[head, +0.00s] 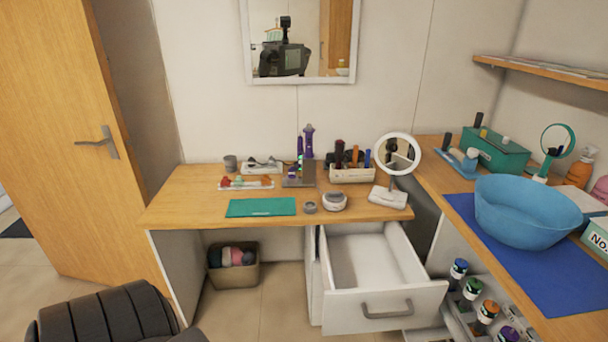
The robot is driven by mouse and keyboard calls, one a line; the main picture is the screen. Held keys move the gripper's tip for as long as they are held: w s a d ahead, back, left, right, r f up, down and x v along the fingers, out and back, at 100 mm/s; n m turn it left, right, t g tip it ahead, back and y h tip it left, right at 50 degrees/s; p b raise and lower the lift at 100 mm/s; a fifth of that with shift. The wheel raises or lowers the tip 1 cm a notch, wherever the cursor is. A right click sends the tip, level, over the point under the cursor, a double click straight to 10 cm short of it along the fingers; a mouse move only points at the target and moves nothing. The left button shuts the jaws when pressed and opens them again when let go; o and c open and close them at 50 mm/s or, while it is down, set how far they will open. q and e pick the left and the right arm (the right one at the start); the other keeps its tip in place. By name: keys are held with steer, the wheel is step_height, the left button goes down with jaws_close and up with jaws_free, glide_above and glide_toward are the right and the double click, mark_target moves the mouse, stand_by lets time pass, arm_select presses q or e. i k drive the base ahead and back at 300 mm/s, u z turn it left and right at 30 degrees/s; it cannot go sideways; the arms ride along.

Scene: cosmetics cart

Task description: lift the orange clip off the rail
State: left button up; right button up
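A low white rail (247,186) lies on the left part of the wooden counter, with several small coloured clips on it. A red-orange clip (226,182) shows at its left end, and another orange-looking clip (239,180) is close beside it. The clips are too small to tell their exact shades or how they sit on the rail. Neither of my grippers is in the head view, and nothing is touching the rail.
A green mat (261,208) lies in front of the rail; a grey holder (299,181) with purple tools stands to its right. A white drawer (375,262) hangs open below. A round mirror (398,154) and a blue basin (528,210) stand farther right.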

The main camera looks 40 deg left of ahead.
mark_target(265, 180)
steer(key=u, duration=0.25)
steer(key=i, duration=0.75)
steer(key=u, duration=1)
steer(key=i, duration=0.4)
steer(key=u, duration=0.5)
